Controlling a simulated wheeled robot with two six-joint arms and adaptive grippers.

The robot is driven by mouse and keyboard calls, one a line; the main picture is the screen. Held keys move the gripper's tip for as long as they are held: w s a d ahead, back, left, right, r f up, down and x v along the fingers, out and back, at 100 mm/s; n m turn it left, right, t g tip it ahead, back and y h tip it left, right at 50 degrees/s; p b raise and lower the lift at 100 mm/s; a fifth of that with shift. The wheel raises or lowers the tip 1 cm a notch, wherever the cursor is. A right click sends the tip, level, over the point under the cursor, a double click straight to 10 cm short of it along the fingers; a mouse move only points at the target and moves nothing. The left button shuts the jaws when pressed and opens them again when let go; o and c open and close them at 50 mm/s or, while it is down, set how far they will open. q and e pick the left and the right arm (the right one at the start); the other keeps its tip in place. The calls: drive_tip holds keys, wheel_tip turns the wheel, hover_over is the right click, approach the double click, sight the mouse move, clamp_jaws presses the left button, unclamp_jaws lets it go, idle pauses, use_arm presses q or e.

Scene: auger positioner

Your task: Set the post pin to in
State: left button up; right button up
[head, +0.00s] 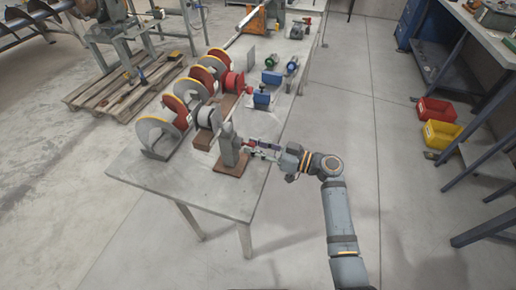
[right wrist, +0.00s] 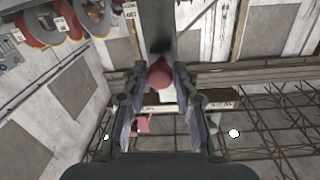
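The grey post (head: 228,150) stands upright on a brown base (head: 233,167) near the table's front right corner. The post pin's round red knob (right wrist: 159,75) shows in the right wrist view, in front of the grey post (right wrist: 158,28). My right gripper (head: 249,146) reaches the post from the right. In the right wrist view its fingers (right wrist: 160,84) are open, one on each side of the knob, with a small gap showing. The pin's shaft is hidden, so I cannot tell whether it is in or out. My left gripper is not in view.
On the table (head: 160,178), several red and grey auger discs (head: 157,136) stand left of and behind the post. A blue block (head: 262,99) and green and blue motors (head: 272,80) lie farther back.

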drive_tip(key=o, duration=0.3)
drive_tip(key=shift+a, duration=0.1)
drive_tip(key=v, duration=1.2)
